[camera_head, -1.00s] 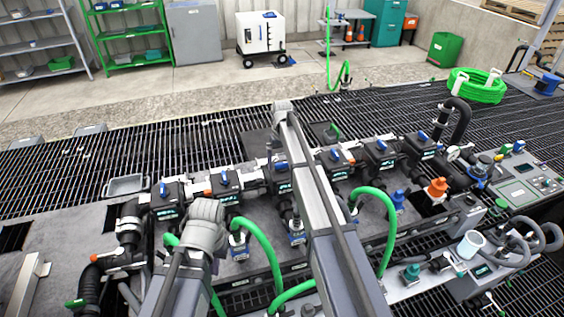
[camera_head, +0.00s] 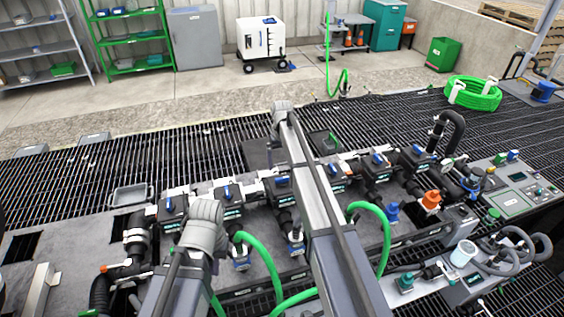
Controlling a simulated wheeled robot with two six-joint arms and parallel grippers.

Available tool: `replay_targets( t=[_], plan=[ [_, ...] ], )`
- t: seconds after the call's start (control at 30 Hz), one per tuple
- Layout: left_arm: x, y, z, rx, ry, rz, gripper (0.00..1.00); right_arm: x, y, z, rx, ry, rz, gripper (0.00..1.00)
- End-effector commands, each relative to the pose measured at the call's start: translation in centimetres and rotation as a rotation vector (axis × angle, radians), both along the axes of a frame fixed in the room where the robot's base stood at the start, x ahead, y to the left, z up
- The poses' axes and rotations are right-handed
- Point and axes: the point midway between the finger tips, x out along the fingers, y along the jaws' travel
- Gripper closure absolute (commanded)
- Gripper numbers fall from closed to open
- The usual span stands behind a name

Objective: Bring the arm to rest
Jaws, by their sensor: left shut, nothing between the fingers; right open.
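My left arm (camera_head: 184,262) comes in from the bottom left and ends in a grey rounded joint over the manifold's near left part. My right arm (camera_head: 325,205) reaches up across the middle of the picture to a grey joint at its far end. I see no fingers of either gripper; they are out of sight in this view. The manifold (camera_head: 228,200), a row of dark valve bodies with blue handles, stands under and beyond both arms. I cannot tell whether either arm touches it.
Green hoses (camera_head: 262,258) loop up close to both arms. An orange fitting (camera_head: 431,200), a control panel (camera_head: 517,180) and a white cup (camera_head: 463,255) are at the right. A grey tray (camera_head: 129,196) lies at the left. The black grating beyond is mostly clear.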

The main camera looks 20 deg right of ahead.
Motion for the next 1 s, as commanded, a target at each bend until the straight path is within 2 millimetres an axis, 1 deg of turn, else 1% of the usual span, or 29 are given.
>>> replay_targets(
  t=[0.4,0.47,0.53,0.57,0.67,0.7,0.77,0.8,0.87,0.9,1.0],
  plan=[
    [0.0,0.0,-0.1,0.0,0.0,0.0,1.0,-0.1,0.1,-0.1,0.0,0.0,0.001,0.0],
    [0.0,0.0,-0.1,0.0,0.0,0.0,1.0,-0.7,0.5,-0.1,-0.001,0.001,0.005,0.0],
    [0.0,0.0,-0.2,0.0,0.0,0.0,1.0,-2.5,1.9,-0.2,-0.004,0.004,0.019,0.0],
    [0.0,0.0,-0.3,0.0,0.0,0.0,1.0,-3.7,2.8,-0.3,-0.007,0.006,0.028,0.0],
    [0.0,0.0,-0.6,0.0,0.0,0.0,1.0,-9.0,6.5,-0.6,-0.019,0.013,0.069,0.0],
    [0.0,0.0,-0.8,0.0,0.0,0.0,1.0,-11.6,8.0,-0.8,-0.026,0.017,0.087,0.0],
    [0.0,0.0,-1.0,0.0,0.0,0.0,1.0,-15.6,10.2,-1.0,-0.037,0.021,0.118,0.0],
    [0.0,0.0,-1.1,0.0,0.0,0.0,1.0,-18.2,11.5,-1.1,-0.044,0.024,0.138,0.0],
    [0.0,0.0,-1.3,0.0,0.0,0.001,1.0,-22.0,13.0,-1.3,-0.054,0.028,0.165,0.0],
    [0.0,0.0,-1.4,0.0,0.0,0.001,1.0,-24.4,13.9,-1.4,-0.063,0.031,0.184,0.0],
    [0.0,0.0,-1.7,0.0,0.0,0.001,1.0,-29.6,15.3,-1.6,-0.079,0.035,0.223,0.0]
  ],
)
